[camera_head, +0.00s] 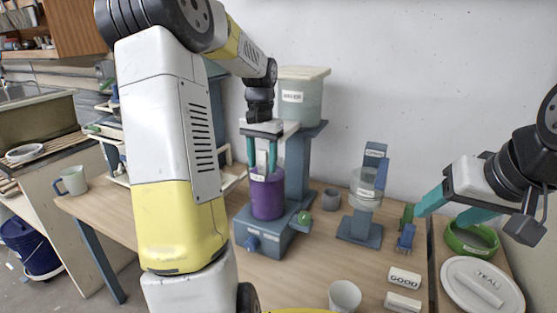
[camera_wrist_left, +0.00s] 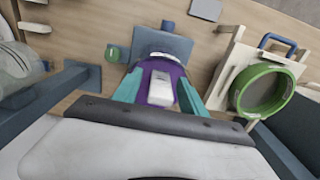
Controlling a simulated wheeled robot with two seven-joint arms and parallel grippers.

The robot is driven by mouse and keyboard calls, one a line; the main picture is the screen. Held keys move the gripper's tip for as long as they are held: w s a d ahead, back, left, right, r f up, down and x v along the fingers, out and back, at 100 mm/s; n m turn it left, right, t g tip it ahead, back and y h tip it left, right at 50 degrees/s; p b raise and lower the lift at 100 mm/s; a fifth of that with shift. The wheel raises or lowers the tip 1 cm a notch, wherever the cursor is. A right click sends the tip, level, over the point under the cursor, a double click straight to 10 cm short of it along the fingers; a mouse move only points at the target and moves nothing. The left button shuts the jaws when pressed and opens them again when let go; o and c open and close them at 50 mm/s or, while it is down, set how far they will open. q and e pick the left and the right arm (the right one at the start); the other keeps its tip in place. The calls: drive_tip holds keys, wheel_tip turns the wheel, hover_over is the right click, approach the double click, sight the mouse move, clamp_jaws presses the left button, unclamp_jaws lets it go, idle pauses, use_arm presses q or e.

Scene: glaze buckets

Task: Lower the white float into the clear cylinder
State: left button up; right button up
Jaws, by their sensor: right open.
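A white block (camera_wrist_left: 160,88), which may be the white float, shows between my left fingers in the left wrist view. It also shows in the head view (camera_head: 262,158), just above the purple container (camera_head: 266,195) on a blue-grey stand. My left gripper (camera_head: 262,165) points down at the container's top, one teal finger on each side of the block. Whether the fingers press on anything is unclear. A clear cylinder (camera_head: 363,190) with a white label stands on a blue stand to the right. My right gripper (camera_head: 435,205) is open and empty at the right.
A lidded translucent bucket (camera_head: 298,100) stands on a tall blue post behind. A grey cup (camera_head: 331,199), a white cup (camera_head: 345,295) and a GOOD block (camera_head: 405,277) are on the table. Some front table area is clear.

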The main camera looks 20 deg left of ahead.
use_arm(q)
wheel_tip(320, 180, up, 8)
drive_tip(key=shift+f, duration=0.25)
drive_tip(key=shift+s+d+r, duration=0.15)
drive_tip(key=shift+r, duration=0.15)
drive_tip(key=s+d+t, duration=0.2)
drive_tip(key=s+d, duration=0.2)
drive_tip(key=s, duration=0.3)
drive_tip(key=s+d+t+h, duration=0.1)
drive_tip(key=s+d+t, duration=0.1)
drive_tip(key=s+d, duration=0.2)
drive_tip(key=s+d+n+t+h, duration=0.1)
drive_tip(key=s+d, duration=0.3)
drive_tip(key=s, duration=0.6)
drive_tip(key=shift+s+t, duration=0.3)
drive_tip(key=shift+t, duration=0.3)
